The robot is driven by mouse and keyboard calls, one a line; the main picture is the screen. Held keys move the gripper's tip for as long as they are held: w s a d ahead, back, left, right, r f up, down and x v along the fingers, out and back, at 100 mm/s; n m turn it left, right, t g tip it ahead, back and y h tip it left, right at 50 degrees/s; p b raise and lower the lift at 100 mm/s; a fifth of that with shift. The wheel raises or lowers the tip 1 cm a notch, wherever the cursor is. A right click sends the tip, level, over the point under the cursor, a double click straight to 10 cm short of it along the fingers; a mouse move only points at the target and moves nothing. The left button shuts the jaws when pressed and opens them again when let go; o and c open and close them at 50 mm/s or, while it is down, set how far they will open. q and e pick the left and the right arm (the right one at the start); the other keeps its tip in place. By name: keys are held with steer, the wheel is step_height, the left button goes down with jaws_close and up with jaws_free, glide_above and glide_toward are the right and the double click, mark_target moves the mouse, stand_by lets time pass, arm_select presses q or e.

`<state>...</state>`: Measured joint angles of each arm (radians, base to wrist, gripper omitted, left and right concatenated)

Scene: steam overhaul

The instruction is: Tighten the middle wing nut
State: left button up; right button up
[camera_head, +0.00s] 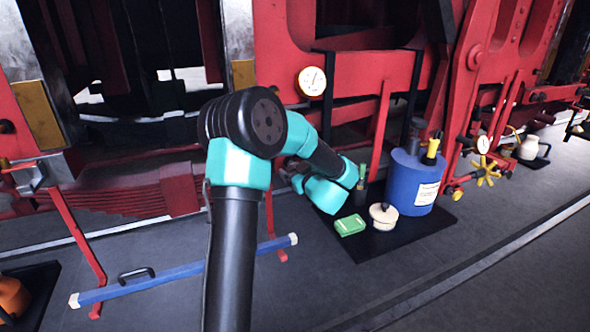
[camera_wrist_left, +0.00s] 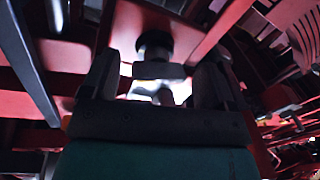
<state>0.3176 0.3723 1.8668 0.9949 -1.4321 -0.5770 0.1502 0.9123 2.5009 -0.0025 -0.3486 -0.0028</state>
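My left arm rises through the middle of the head view and bends down beside the red engine frame; its gripper is mostly hidden behind the arm links there. In the left wrist view the left gripper (camera_wrist_left: 158,80) shows its two dark fingers spread apart. A dark round fitting (camera_wrist_left: 154,44) with a bar-like lower part lies ahead, between the fingertips. I cannot tell whether it is the middle wing nut, or whether the fingers touch it. No wing nut can be made out in the head view. My right gripper is in neither view.
A black mat (camera_head: 425,232) holds a blue drum (camera_head: 412,182), a cream round tin (camera_head: 383,216) and a green block (camera_head: 350,225). A white gauge (camera_head: 312,81) is on the red frame. A yellow handwheel (camera_head: 486,171) stands right. A blue bar (camera_head: 190,269) lies on the floor.

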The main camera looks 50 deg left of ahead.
arm_select(q)
steer(key=c, duration=0.9)
steer(key=shift+m, duration=1.6)
steer(key=o, duration=0.9)
steer(key=shift+o, duration=0.2)
steer(key=s+d, duration=0.3)
steer(key=d, duration=1.4)
steer(key=shift+f, duration=0.35)
steer(key=shift+w+d, duration=0.1)
